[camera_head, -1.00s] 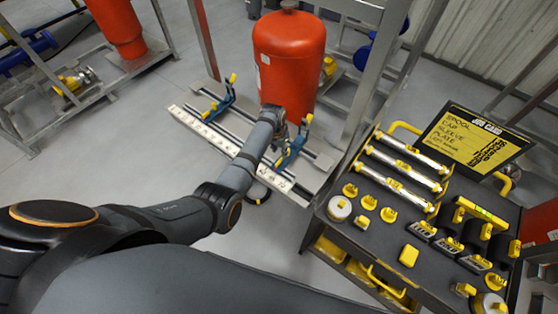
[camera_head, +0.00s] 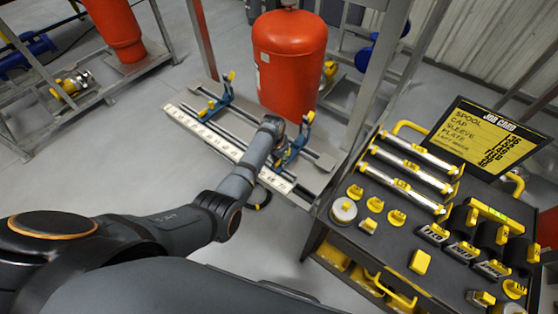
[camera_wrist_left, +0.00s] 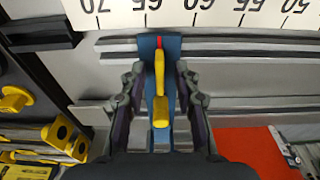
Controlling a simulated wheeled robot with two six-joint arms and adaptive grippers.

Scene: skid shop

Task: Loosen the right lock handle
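The right lock handle (camera_wrist_left: 160,88) is a yellow lever on a blue upright clamp (camera_wrist_left: 174,47) in the left wrist view. In the head view, the right clamp (camera_head: 298,143) stands on rails before the red tank, partly covered by my arm. My left gripper (camera_wrist_left: 160,104) has its two dark fingers apart, one on each side of the lever, with gaps visible. In the head view my left gripper (camera_head: 277,151) is beside the right clamp, its fingers mostly hidden. The left clamp (camera_head: 217,98) also has a yellow lever. My right gripper is not in view.
A numbered scale strip (camera_head: 203,130) runs along the rails' near edge. The red tank (camera_head: 288,65) stands behind the clamps. A dark cart (camera_head: 388,240) with yellow-marked parts and a job card (camera_head: 484,137) is at right. Metal posts (camera_head: 377,75) rise between.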

